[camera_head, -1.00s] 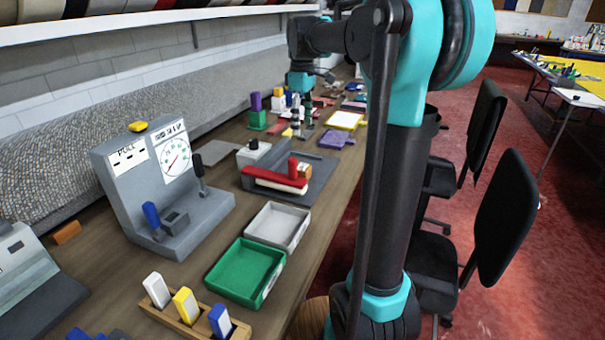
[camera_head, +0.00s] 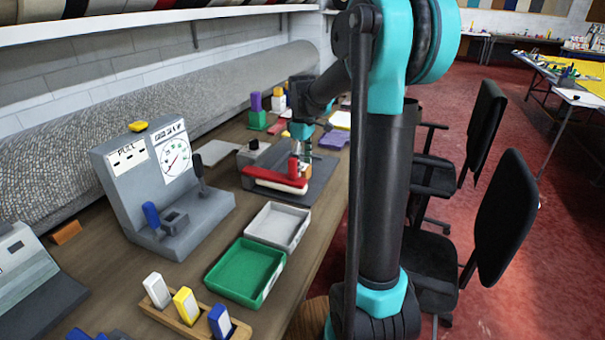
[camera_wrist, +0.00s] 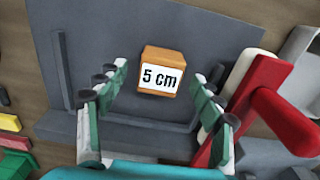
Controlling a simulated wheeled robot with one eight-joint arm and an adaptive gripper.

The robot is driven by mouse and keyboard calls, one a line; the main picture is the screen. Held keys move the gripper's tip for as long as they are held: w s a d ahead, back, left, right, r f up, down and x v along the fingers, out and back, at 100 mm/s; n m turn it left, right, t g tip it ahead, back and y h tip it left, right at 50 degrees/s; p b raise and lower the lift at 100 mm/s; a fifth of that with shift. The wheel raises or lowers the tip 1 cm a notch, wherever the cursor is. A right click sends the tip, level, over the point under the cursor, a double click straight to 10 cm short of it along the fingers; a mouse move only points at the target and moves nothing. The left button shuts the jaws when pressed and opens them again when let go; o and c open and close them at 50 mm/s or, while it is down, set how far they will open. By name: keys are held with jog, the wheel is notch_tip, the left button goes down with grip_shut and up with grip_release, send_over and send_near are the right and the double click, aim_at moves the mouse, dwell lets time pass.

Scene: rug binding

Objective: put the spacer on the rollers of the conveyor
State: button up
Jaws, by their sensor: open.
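The spacer appears to be the orange-brown block (camera_wrist: 158,73) marked "5 cm". It rests on a dark grey plate (camera_head: 322,178) with raised strips, beside a red lever (camera_head: 270,180). My gripper (camera_head: 300,146) is above that plate, pointing down. In the wrist view my gripper (camera_wrist: 160,80) is open, with one finger to each side of the block and clear gaps between them. In the head view the block is mostly hidden behind the fingers and the lever's red knob. I cannot make out a conveyor with rollers in these views.
A grey tray (camera_head: 305,228) and a green tray (camera_head: 220,282) stand nearer on the bench. A grey gauge stand (camera_head: 122,178) is at the left. A purple piece (camera_head: 334,140) lies beyond the plate. In the wrist view the red lever (camera_wrist: 262,82) is close to the right finger.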

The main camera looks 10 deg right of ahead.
aim_at(302, 167)
notch_tip(302, 167, down, 2)
jog(key=c, duration=1.4)
jog(key=shift+o, duration=0.2)
jog(key=shift+r, duration=0.1)
notch_tip(302, 167, up, 20)
